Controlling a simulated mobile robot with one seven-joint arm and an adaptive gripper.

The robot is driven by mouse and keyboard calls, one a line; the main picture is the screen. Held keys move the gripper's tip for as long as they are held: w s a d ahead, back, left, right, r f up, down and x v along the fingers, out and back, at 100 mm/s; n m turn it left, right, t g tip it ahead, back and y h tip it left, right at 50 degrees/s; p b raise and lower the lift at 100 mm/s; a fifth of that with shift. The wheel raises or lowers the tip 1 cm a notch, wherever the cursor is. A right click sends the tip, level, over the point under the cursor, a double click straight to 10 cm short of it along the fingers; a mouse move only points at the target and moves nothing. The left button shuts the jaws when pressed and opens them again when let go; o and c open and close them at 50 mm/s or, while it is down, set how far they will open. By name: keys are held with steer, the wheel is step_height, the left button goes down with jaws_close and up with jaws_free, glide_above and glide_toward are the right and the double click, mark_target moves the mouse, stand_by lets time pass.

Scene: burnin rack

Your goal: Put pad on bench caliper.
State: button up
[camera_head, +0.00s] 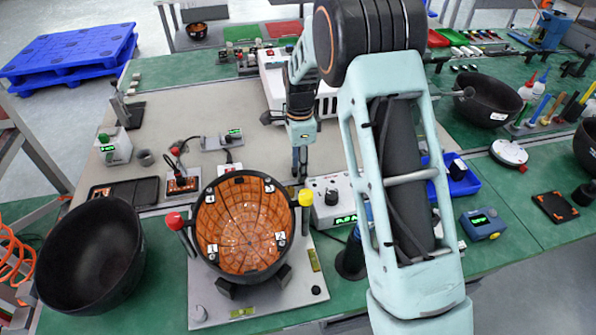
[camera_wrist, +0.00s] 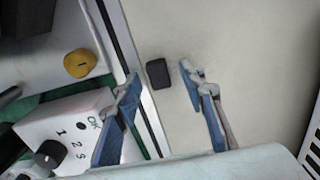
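A small black block (camera_wrist: 158,73), which looks like the pad, lies on the light work surface in the wrist view. My gripper (camera_wrist: 160,82) is open, with one fingertip on each side of the block and visible gaps to both. In the head view my gripper (camera_head: 299,165) points down beside the control box, and the block cannot be made out there. A flat grey device with a green readout (camera_head: 222,140), possibly the bench caliper, lies left of my gripper on the light surface.
A white control box with a knob (camera_head: 332,200) stands close to my gripper. An orange-lined bowl on a fixture (camera_head: 243,225) and a black bowl (camera_head: 90,255) are at the front. A white vented unit (camera_head: 275,85) stands behind. The light surface (camera_head: 185,105) has free room at back left.

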steer(key=shift+c, duration=0.4)
steer(key=c, duration=0.7)
steer(key=shift+c, duration=0.2)
steer(key=shift+r, duration=0.15)
steer(key=shift+r, duration=0.2)
steer(key=r, duration=0.3)
steer(key=shift+s+d, duration=0.15)
steer(key=shift+s, duration=0.05)
steer(key=s+d+r, duration=0.7)
steer(key=s+r, duration=0.2)
steer(key=s, duration=0.2)
steer(key=shift+s+d+r+b, duration=0.15)
steer(key=shift+s+r+b, duration=0.05)
steer(key=shift+b, duration=0.1)
